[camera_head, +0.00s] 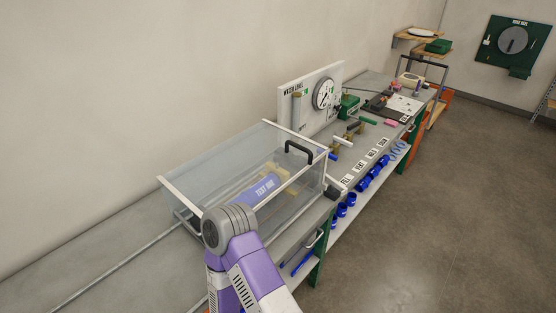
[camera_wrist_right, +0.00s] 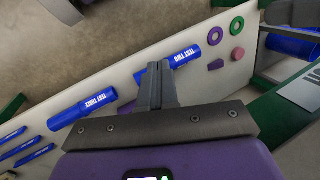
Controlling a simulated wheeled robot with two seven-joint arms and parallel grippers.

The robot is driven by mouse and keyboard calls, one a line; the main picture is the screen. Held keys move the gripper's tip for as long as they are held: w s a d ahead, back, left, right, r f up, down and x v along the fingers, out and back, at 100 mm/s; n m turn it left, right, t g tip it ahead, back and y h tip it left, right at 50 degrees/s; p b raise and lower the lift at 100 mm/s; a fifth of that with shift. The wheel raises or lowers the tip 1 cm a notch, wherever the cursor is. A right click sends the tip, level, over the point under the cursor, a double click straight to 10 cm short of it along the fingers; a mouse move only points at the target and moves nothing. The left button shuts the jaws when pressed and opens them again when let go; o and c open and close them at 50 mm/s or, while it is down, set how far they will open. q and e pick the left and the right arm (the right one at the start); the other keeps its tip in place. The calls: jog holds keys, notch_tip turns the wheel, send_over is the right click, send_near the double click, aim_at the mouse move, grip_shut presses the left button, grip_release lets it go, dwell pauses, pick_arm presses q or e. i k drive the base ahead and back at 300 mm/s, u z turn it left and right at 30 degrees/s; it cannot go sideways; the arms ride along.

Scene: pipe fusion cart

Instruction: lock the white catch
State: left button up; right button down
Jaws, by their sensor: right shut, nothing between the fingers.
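I cannot make out the white catch for certain in either view. A clear box (camera_head: 190,194) with a pale-edged lid and a black handle (camera_head: 299,150) stands on the bench in the head view; a blue pipe marked TEST ONE (camera_head: 262,190) shows through it. A small dark block (camera_head: 332,193) is at its front right corner. My right arm covers part of its near end. My right gripper (camera_wrist_right: 157,88) is shut and empty in the wrist view, over a pale shelf with blue pipes. My left gripper is in neither view.
The pale shelf (camera_wrist_right: 115,82) holds blue pipes TEST TWO (camera_wrist_right: 168,67) and TEST THREE (camera_wrist_right: 82,108), plus coloured rings. Further along the bench stand a gauge panel (camera_head: 310,100) and valve labels. The floor (camera_head: 440,210) to the right is clear.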

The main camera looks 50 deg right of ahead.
aim_at(335, 185)
jog(key=k, duration=0.5)
jog(key=z, duration=3.3)
jog(key=k, duration=0.95)
jog(key=u, duration=1)
jog(key=i, duration=1)
jog(key=z, duration=1.35)
jog(key=i, duration=0.7)
